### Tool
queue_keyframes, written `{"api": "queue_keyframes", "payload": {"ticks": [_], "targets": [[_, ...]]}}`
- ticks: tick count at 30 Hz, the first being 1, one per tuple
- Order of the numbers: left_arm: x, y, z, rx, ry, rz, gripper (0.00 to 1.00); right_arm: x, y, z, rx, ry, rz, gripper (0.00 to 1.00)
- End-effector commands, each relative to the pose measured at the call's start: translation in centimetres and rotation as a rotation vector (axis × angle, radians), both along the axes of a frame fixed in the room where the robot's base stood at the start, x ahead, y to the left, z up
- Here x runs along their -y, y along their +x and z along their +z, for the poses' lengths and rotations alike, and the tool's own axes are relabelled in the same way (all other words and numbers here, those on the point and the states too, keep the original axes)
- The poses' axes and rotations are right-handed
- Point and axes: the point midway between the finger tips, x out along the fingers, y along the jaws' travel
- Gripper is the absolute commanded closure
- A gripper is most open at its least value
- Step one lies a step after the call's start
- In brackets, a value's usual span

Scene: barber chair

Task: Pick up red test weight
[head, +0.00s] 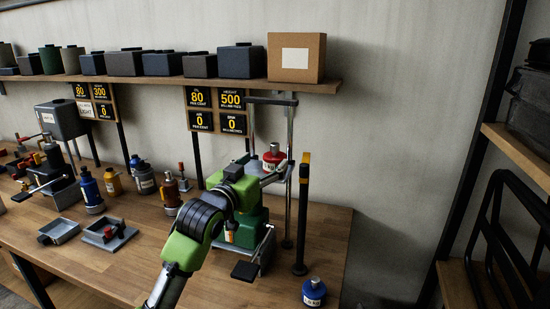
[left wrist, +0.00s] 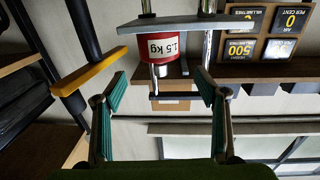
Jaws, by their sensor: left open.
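The red test weight (head: 273,157) stands on a small raised platform of the green test stand (head: 247,228) on the bench. In the left wrist view, which is upside down, the red weight (left wrist: 165,48) shows a "1.5 kg" label and rests against the grey platform (left wrist: 185,25). My left gripper (head: 250,180) is just in front of and below the weight in the head view. In the wrist view its fingers (left wrist: 160,88) are spread, with the weight ahead between them and not touched. My right gripper is not in view.
A black post with a yellow top (head: 303,210) stands close right of the stand. Metal rods (head: 290,150) rise beside the platform. A blue weight (head: 314,292) stands at the front right. Several weights and trays (head: 108,233) fill the left bench. A shelf (head: 200,80) with boxes runs above.

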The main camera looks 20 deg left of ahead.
Motion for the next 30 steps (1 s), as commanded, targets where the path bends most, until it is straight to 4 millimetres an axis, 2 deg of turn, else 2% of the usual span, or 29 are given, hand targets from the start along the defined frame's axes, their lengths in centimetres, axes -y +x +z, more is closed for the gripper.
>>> {"api": "queue_keyframes", "payload": {"ticks": [2,4,9,12,16,21,25,30], "targets": [[0.1,1.2,0.2,-0.001,-0.001,0.0,0.34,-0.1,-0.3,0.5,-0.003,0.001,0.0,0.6],[0.3,1.8,0.1,-0.001,-0.001,-0.001,0.34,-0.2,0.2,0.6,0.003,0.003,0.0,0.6],[0.3,2.7,0.0,-0.001,0.0,0.0,0.34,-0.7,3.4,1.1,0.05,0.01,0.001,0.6],[0.4,3.6,0.1,-0.003,-0.001,0.0,0.34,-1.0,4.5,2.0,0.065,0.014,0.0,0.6],[0.7,5.4,0.1,-0.003,-0.001,0.0,0.34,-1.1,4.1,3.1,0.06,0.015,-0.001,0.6],[0.9,7.1,-0.1,-0.001,0.0,0.0,0.34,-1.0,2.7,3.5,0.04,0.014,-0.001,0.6],[0.9,7.5,-0.3,-0.001,0.0,0.0,0.34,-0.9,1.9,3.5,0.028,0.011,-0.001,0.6],[0.9,7.5,-0.3,0.0,0.0,0.0,0.34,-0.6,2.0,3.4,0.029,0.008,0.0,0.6]]}}
